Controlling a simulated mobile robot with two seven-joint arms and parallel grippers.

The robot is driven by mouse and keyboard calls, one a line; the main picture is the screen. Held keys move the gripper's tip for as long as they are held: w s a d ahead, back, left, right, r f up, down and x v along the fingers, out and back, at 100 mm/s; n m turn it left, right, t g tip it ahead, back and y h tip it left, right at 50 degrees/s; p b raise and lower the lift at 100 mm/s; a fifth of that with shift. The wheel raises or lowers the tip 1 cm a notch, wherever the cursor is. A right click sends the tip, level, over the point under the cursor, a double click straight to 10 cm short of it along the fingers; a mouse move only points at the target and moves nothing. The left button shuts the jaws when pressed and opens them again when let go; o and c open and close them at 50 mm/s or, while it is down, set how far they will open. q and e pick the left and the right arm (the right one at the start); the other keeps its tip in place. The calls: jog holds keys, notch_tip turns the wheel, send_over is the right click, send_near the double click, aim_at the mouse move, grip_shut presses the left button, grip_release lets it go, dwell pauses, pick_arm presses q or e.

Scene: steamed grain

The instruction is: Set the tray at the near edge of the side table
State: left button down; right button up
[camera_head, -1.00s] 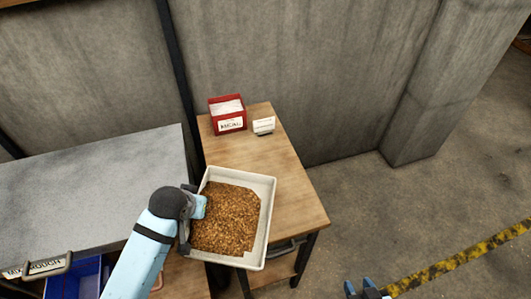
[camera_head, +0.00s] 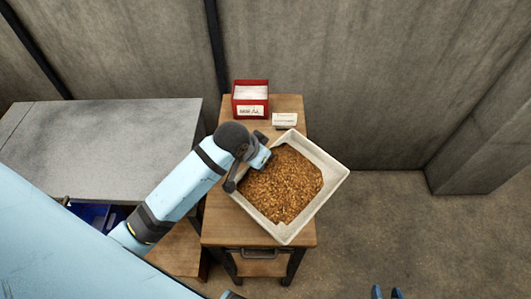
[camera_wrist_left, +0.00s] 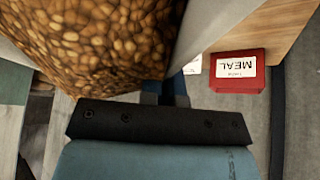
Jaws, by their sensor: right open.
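The white tray (camera_head: 325,195), filled with brown grain (camera_head: 280,185), is over the side table (camera_head: 225,225). It is turned at an angle to the table, and its right corner juts past the table's right edge. I cannot tell whether its underside touches the tabletop. My left gripper (camera_head: 258,160) is shut on the tray's left wall. In the left wrist view, the tray wall (camera_wrist_left: 210,28) and grain are close to the gripper; its fingertips are mostly hidden. My right gripper (camera_head: 387,293) is open and empty at the bottom edge of the head view, right of the table.
A red box labelled MEAL (camera_head: 251,101) and a small white card (camera_head: 285,120) stand at the table's back. A grey counter (camera_head: 110,150) is on the left, with a blue bin (camera_head: 95,215) below. A concrete wall is behind; the right floor is clear.

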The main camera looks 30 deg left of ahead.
pick_arm(q)
jog(key=w+r+m+h, duration=0.1)
jog(key=m, duration=0.1)
jog(key=w+d+r+m+g, duration=0.1)
jog(key=w+r, duration=0.1)
jog(key=shift+w+r+m+h+b, duration=0.15)
jog(key=shift+r+m+h+b, duration=0.15)
jog(key=shift+m+h, duration=0.1)
jog(key=a+r+m+g+h+b, duration=0.1)
jog(key=a+r+m+g+h, duration=0.15)
jog(key=r+m, duration=0.3)
jog(key=shift+g+y, duration=0.25)
jog(key=f, duration=0.6)
jog(key=f+p, duration=0.1)
jog(key=f, duration=1.2)
jog(key=shift+a+f+p, duration=0.1)
jog(key=shift+a+p, duration=0.2)
jog(key=c, duration=1.3)
grip_release()
jog(key=shift+f, duration=0.15)
jog(key=shift+c, duration=0.2)
